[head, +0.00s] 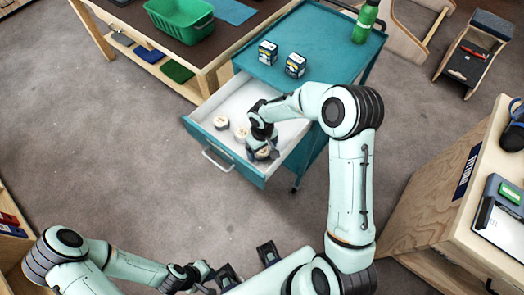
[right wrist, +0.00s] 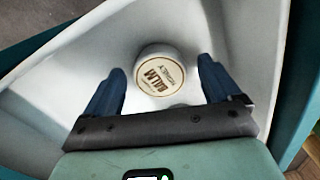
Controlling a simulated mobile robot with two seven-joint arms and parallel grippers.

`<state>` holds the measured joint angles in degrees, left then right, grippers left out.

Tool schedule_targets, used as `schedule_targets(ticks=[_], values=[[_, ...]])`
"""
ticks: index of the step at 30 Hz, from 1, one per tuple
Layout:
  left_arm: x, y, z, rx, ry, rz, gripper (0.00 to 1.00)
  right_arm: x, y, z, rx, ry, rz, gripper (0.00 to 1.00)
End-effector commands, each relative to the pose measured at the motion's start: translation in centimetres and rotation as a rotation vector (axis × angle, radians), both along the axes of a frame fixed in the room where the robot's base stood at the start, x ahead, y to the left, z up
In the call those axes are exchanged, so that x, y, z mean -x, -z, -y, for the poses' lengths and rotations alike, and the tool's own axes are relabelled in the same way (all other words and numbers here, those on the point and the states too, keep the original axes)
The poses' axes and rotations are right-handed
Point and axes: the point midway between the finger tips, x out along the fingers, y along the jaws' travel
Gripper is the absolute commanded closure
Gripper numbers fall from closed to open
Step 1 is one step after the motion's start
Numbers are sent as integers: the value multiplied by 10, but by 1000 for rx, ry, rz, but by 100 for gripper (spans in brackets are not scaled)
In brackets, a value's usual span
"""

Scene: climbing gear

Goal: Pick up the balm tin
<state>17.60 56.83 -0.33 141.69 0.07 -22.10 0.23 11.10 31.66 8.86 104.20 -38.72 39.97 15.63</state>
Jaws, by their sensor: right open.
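A round cream tin (right wrist: 160,72) lettered "BALM" lies in the white-lined drawer in the right wrist view. It shows between the fingertips of my right gripper (right wrist: 162,68), which is open and empty, with a gap on both sides. In the head view my right gripper (head: 264,154) points down into the open drawer (head: 207,139), over a tin that it partly hides. Two more pale round tins, one at the left (head: 221,122) and one nearer (head: 241,133), lie beside it. My left gripper (head: 232,278) is low at the bottom edge, away from the drawer; its jaws are unclear.
A bench with a green bin (head: 180,18) stands behind. A wooden counter (head: 450,190) stands at right. Floor left of the drawer is clear.

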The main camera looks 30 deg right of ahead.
Motion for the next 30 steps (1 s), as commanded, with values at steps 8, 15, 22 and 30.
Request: schedule_targets(ticks=[8, 15, 22, 30], values=[[0, 0, 0, 0, 0, 0, 100, 0, 0, 0, 0, 0, 0, 62], [0, 0, 0, 0, 0, 0, 100, 0, -1, 0, 0, 0, 1, 71], [0, -1, 0, 0, 0, 0, 100, -1, -9, 0, 1, 0, 3, 71], [-2, -5, 0, 0, 0, 2, 100, -2, -59, 0, 2, 1, 8, 71]])
